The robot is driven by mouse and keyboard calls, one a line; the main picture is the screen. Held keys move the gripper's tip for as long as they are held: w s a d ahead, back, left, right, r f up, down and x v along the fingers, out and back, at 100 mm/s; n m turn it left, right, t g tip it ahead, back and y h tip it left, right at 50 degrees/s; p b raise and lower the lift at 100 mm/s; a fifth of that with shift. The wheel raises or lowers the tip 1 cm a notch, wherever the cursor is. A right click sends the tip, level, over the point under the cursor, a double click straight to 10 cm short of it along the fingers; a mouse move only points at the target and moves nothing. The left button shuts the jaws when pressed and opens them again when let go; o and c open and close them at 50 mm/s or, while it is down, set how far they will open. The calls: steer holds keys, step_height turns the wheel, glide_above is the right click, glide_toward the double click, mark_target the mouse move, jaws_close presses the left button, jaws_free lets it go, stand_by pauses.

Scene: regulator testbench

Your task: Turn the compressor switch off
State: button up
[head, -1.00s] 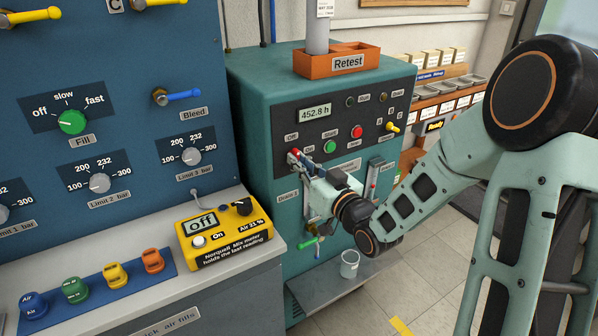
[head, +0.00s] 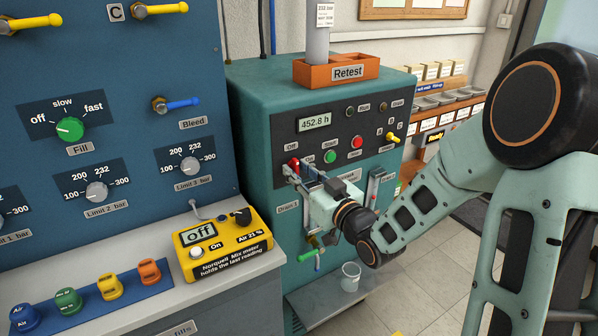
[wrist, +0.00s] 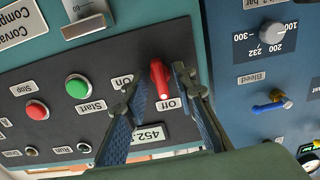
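The compressor switch is a red lever (wrist: 160,78) on the dark panel of the teal cabinet. In the wrist view its free end points towards the "Off" label (wrist: 175,103), with the "On" label (wrist: 122,82) to its left. The lever also shows in the head view (head: 293,162), below "Off". My gripper (head: 301,172) is at the panel, its fingers open and spread on both sides of the lever. The right finger in the wrist view is close to the lever; whether it touches I cannot tell. The left finger is clearly apart from it.
Green start (head: 330,157) and red stop (head: 356,142) buttons sit to the right of the switch. An hour display (head: 314,122) is above. A yellow mix meter (head: 222,245) stands on the left bench. A cup (head: 350,276) is on the shelf below my gripper.

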steer(key=v, duration=0.7)
steer(key=shift+s+d, duration=0.15)
steer(key=shift+s, duration=0.1)
